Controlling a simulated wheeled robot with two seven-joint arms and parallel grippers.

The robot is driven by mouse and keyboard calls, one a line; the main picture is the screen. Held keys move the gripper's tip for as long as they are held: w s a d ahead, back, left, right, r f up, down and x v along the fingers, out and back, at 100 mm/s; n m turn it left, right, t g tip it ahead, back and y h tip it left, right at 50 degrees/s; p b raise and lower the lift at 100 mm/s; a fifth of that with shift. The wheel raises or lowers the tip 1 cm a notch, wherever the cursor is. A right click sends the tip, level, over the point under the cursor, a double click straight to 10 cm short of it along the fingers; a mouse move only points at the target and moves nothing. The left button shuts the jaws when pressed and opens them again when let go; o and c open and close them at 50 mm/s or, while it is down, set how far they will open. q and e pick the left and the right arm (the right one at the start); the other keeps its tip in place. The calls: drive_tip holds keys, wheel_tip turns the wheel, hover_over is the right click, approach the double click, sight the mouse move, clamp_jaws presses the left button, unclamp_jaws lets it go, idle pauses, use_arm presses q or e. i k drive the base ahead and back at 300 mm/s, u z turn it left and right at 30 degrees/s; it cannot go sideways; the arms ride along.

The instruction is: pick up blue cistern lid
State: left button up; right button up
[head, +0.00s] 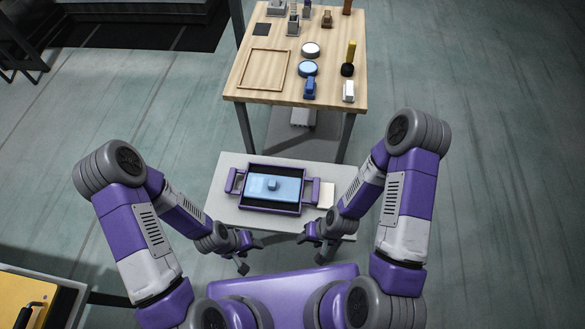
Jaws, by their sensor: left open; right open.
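A light blue slab with a small darker blue knob on top, which looks like the blue cistern lid (260,188), lies inside a dark tray with purple handles (233,182). The tray stands on a small light grey table (217,203) in front of me. My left gripper (252,255) is open and empty, below the tray's front edge on the left. My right gripper (308,250) is open and empty, below the tray's front edge on the right. Neither gripper touches the tray or the lid.
A wooden table (280,92) stands behind, holding a wooden frame (241,75), a round blue-topped item (308,69), a white-topped round one (311,50) and several small objects. A pale block (327,196) lies right of the tray. A yellow surface (30,300) is at lower left.

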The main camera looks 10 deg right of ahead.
sight(258, 185)
drive_tip(key=k, duration=1.25)
drive_tip(key=u, duration=0.6)
drive_tip(key=i, duration=1.45)
drive_tip(key=z, duration=0.55)
